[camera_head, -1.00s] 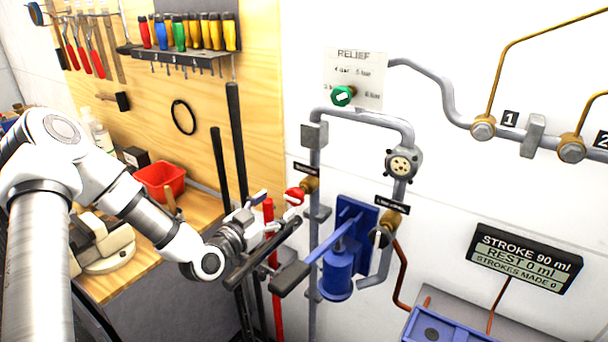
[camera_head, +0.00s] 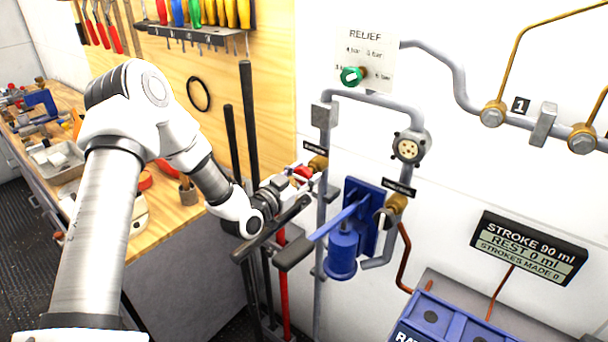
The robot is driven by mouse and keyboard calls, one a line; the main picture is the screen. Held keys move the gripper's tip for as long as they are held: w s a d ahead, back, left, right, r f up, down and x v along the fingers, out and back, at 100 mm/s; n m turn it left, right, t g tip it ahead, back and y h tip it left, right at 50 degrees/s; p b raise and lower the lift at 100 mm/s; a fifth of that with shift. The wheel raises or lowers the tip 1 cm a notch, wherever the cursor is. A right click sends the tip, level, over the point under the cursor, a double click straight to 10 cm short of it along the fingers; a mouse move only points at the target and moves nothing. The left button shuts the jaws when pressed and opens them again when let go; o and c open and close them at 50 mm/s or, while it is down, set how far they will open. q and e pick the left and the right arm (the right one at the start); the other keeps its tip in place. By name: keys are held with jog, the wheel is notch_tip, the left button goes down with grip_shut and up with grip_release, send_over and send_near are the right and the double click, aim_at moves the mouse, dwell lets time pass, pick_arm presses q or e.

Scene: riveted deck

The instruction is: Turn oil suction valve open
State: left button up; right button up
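A valve with a red knob (camera_head: 302,173) and a brass body (camera_head: 318,163) sits on the left grey pipe, under a small dark label too small to read. My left gripper (camera_head: 304,180) reaches in from the left, with its fingertips at the red knob. The fingers partly hide the knob, and I cannot tell whether they have closed on it. A second valve with a dark-grey knob (camera_head: 381,217) and brass body (camera_head: 397,203) sits to the right, its label also unreadable. My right gripper is not in view.
A blue hand pump (camera_head: 342,252) with a long lever (camera_head: 277,257) stands just below and right of my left gripper. Tall dark rods (camera_head: 250,130) stand behind my wrist. A green relief knob (camera_head: 352,76) is above. A workbench (camera_head: 190,218) lies left.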

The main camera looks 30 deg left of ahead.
pick_arm(q)
jog(key=shift+f, duration=0.1)
jog(key=n+b, duration=0.3)
jog(key=shift+f, duration=0.15)
jog(key=n+b, duration=0.3)
jog(key=n, duration=0.3)
jog(key=shift+b, duration=0.35)
jog(key=n+b, duration=0.3)
jog(key=n, duration=0.2)
jog(key=shift+n+b, duration=1.2)
jog(key=shift+n, duration=0.8)
jog(key=o, duration=1.2)
jog(key=shift+c, duration=0.2)
jog(key=shift+w, duration=0.1)
